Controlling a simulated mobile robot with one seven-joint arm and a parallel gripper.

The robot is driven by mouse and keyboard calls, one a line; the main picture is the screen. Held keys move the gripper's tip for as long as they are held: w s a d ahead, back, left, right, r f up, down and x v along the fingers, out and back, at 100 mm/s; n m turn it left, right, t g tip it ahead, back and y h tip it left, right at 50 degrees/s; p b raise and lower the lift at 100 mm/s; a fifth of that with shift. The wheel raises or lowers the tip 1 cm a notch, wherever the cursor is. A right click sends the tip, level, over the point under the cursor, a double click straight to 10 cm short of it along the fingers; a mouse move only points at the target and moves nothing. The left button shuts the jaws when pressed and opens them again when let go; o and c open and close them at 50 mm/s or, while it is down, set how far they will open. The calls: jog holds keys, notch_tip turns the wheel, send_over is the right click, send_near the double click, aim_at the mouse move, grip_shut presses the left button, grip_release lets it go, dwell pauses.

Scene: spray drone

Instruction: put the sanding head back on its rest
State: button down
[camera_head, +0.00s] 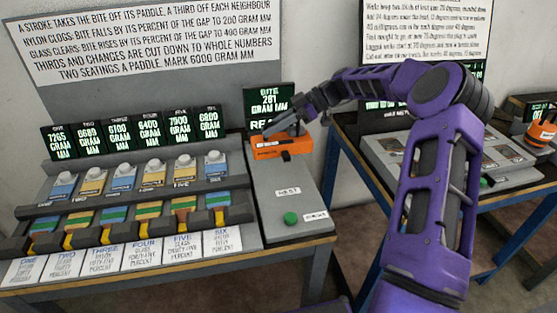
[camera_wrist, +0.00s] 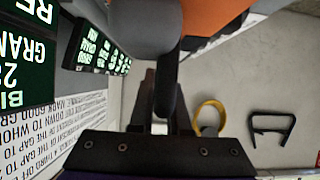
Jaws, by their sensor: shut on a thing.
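The sanding head (camera_head: 282,147), an orange block with a pale label, is at the back of the grey stand right of the paddle row. My gripper (camera_head: 284,129) is shut on it from above. The grey stand (camera_head: 281,213) bears a label that seems to read "REST" in front of the sanding head. I cannot tell whether the sanding head touches the stand, as its underside is hidden.
A green button (camera_head: 291,218) is at the stand's front. A display (camera_head: 270,105) reading "BITE 281 GRAM MM" stands behind, partly covered by my arm. Numbered paddles (camera_head: 140,212) with knobs fill the left. A second bench (camera_head: 470,191) is at right. The wrist view shows a yellow ring (camera_wrist: 198,117) and black handle (camera_wrist: 272,115).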

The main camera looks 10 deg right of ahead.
aim_at(301, 136)
notch_tip(301, 136, down, 8)
jog(key=shift+f, duration=0.1)
dwell(0.4)
jog(key=c, duration=0.9)
grip_release()
jog(key=shift+f, duration=0.1)
jog(key=shift+d+r, duration=0.15)
jog(key=shift+r, duration=0.1)
jog(key=v, duration=1.1)
jog(key=shift+d+r, duration=0.1)
jog(key=shift+d, duration=0.25)
